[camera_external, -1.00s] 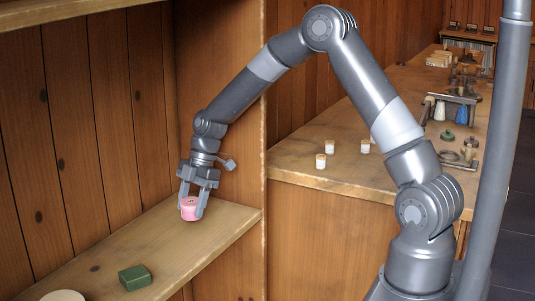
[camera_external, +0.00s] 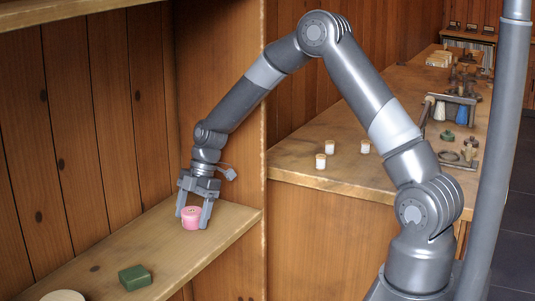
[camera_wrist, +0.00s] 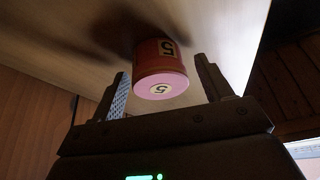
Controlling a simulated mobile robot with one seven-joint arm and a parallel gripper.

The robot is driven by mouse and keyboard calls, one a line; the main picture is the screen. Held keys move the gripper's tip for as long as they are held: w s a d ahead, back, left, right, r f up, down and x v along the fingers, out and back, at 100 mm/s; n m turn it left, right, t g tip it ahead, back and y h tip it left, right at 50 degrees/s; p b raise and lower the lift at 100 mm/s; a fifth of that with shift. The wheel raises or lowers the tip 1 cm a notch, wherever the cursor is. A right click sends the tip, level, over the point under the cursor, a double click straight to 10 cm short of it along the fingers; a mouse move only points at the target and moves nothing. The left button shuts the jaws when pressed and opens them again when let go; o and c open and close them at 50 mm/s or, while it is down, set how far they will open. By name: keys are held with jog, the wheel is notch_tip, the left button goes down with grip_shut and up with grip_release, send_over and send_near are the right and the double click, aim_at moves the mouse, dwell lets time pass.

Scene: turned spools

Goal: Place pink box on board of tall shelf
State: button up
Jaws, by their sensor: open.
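The pink box (camera_external: 191,217) is a small round pink tub. It rests on the board of the tall shelf (camera_external: 150,248), near the board's right end. In the wrist view the pink box (camera_wrist: 160,72) shows a pink end and a darker side, each with a number label. My gripper (camera_external: 192,222) is open around the pink box, with one finger on each side. In the wrist view my gripper (camera_wrist: 167,90) shows gaps between both fingers and the box.
A green block (camera_external: 135,278) and a pale round thing (camera_external: 63,296) lie on the same board, nearer the front left. A wooden upright (camera_external: 262,150) divides the shelf from a counter (camera_external: 350,180) with small white jars (camera_external: 321,161) and tools. The middle of the board is free.

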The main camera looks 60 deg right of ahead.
jog(key=v, duration=0.6)
jog(key=shift+d+r, duration=0.1)
jog(key=shift+r, duration=0.25)
jog(key=s+a+r+m+t+h, duration=0.2)
jog(key=s+r+m+h, duration=0.35)
jog(key=s+r, duration=1.1)
jog(key=s+r+m+t, duration=0.2)
jog(key=s+r+m, duration=0.3)
jog(key=s+m, duration=0.5)
jog(key=s+y, duration=0.1)
jog(key=s, duration=0.7)
jog(key=shift+d+r+t, duration=0.2)
jog(key=shift+r+t, duration=0.05)
jog(key=shift+t, duration=0.15)
